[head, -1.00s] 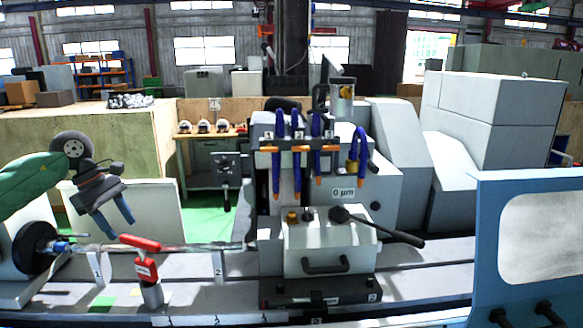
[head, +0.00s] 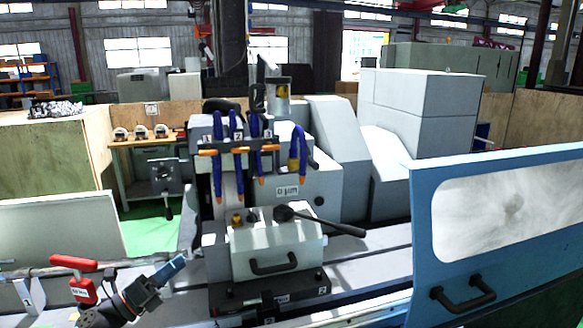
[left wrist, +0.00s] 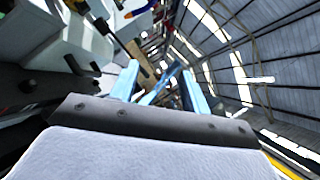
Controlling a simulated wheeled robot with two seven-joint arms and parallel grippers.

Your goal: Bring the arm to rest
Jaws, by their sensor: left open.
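My left gripper (head: 172,270) is low at the left of the head view, in front of the machine bed, with its blue fingers pointing up and right. In the left wrist view the two blue fingers (left wrist: 163,88) stand apart with nothing held between them, and the building's roof shows beyond. The gripper looks close to the red-handled clamp (head: 73,262) in the picture; I cannot tell the gap between them. My right gripper is not in view.
The grinder's grey housing (head: 272,245) with a black handle stands in the middle. Blue coolant hoses (head: 218,165) hang above it. A blue door (head: 420,220) with a window stands at right. A wooden partition (head: 50,155) is at back left.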

